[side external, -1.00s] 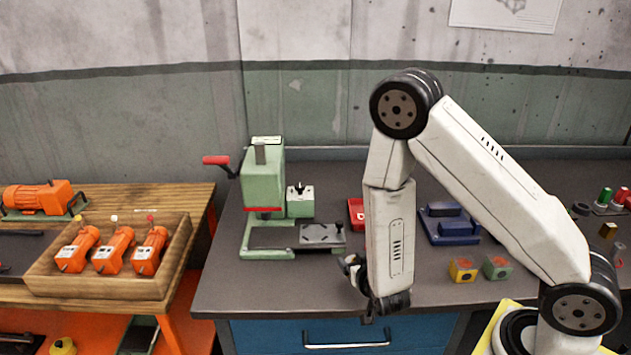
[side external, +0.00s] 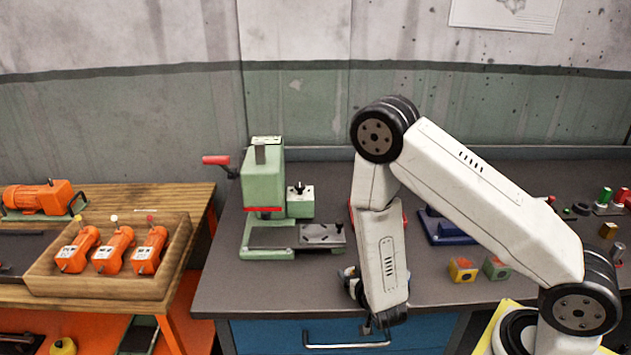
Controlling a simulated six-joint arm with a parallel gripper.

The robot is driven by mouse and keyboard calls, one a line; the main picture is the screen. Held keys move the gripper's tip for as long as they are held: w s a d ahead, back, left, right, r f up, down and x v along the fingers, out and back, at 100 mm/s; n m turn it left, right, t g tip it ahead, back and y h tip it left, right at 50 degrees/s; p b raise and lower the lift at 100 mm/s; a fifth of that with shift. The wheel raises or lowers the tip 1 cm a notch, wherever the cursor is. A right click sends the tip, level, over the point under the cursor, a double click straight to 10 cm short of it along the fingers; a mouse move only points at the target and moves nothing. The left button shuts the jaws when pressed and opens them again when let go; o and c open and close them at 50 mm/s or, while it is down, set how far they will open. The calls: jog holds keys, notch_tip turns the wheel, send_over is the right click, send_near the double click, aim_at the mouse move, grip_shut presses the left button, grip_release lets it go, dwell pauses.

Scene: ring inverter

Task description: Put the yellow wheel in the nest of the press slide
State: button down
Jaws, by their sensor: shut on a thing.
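The green press (side external: 263,182) stands on the grey bench, with a red-tipped lever at its upper left. Its slide (side external: 322,236), a dark grey plate with the nest, sticks out to the right of the press base. I see nothing lying on it, but the nest is too small to make out. My gripper (side external: 350,283) is in front and to the right of the slide, near the bench's front edge, apart from the press. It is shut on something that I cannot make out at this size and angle. I cannot pick out the yellow wheel anywhere.
A yellow block (side external: 463,269) and a green block (side external: 496,267) sit right of my arm. A blue fixture (side external: 445,232) and a partly hidden red item are behind it. A wooden crate (side external: 110,283) with orange motors is at left. Bench left of my gripper is clear.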

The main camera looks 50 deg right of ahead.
jog(key=shift+f, duration=0.15)
grip_release()
jog(key=shift+v, duration=3.9)
jog(key=shift+w, duration=0.15)
